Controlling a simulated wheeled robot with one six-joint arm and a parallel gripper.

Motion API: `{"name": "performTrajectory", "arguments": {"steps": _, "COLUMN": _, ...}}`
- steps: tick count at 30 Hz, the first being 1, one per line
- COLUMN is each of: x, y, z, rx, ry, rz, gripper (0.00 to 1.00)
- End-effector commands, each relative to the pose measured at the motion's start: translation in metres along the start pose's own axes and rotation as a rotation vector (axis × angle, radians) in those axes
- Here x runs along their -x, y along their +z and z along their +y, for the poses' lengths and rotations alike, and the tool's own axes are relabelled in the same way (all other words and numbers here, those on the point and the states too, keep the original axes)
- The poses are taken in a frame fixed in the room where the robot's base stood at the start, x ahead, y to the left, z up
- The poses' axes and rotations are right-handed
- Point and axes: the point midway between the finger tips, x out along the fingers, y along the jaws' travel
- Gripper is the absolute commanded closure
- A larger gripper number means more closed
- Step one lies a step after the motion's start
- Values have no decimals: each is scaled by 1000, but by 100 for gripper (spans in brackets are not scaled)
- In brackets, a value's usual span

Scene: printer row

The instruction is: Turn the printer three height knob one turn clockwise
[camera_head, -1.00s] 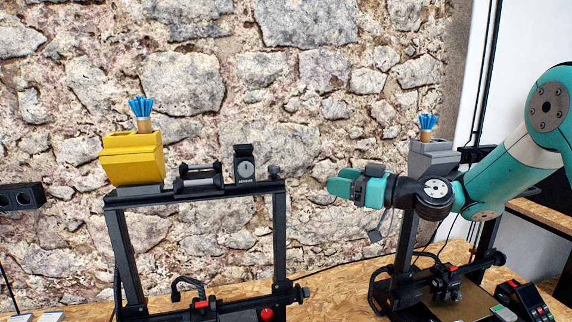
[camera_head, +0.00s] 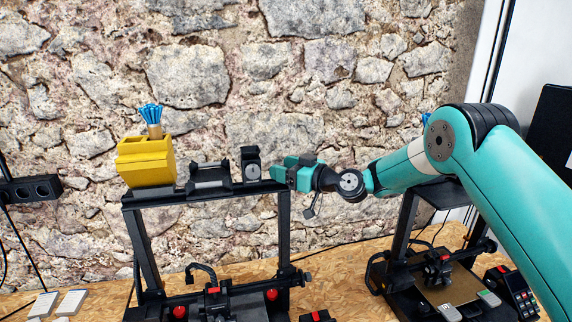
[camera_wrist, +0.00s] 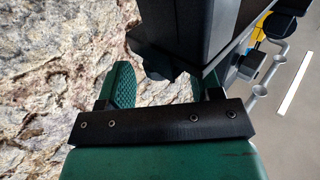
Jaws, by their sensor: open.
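The nearer printer (camera_head: 202,190) has a black frame with a top beam that carries a yellow box, a grey holder and a small black unit with a round pale dial (camera_head: 252,171). I cannot tell which part is the height knob or read the printer's number. My gripper (camera_head: 280,174) is at the right end of that beam, just right of the dial unit. In the wrist view my gripper (camera_wrist: 167,80) is open, its green fingers apart. A large dark block (camera_wrist: 190,28) is just beyond them, partly between and above the fingers; contact cannot be told.
A yellow box (camera_head: 147,162) with a blue tuft stands at the beam's left end. A second printer (camera_head: 404,222) stands at right, partly behind my arm. A rough stone wall (camera_head: 320,50) is close behind. A black socket strip (camera_head: 30,189) is at left.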

Motion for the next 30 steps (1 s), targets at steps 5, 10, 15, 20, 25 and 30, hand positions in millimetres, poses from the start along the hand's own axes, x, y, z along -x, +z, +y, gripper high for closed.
{"name": "performTrajectory", "arguments": {"steps": 5, "x": 0, "y": 0, "z": 0, "rx": 0, "ry": 0, "rz": 0, "gripper": 41}}
{"name": "performTrajectory", "arguments": {"steps": 10, "x": 1, "y": 0, "z": 0, "rx": 0, "ry": 0, "rz": 0, "gripper": 80}}
{"name": "performTrajectory", "arguments": {"steps": 15, "x": 1, "y": 0, "z": 0, "rx": 0, "ry": 2, "rz": 0, "gripper": 90}}
{"name": "performTrajectory", "arguments": {"steps": 20, "x": 1, "y": 0, "z": -1, "rx": 0, "ry": 21, "rz": 0, "gripper": 90}}
{"name": "performTrajectory", "arguments": {"steps": 25, "x": 1, "y": 1, "z": -2, "rx": 0, "ry": 88, "rz": 0, "gripper": 90}}
{"name": "performTrajectory", "arguments": {"steps": 30, "x": 0, "y": 0, "z": -6, "rx": 1, "ry": 204, "rz": 1, "gripper": 90}}
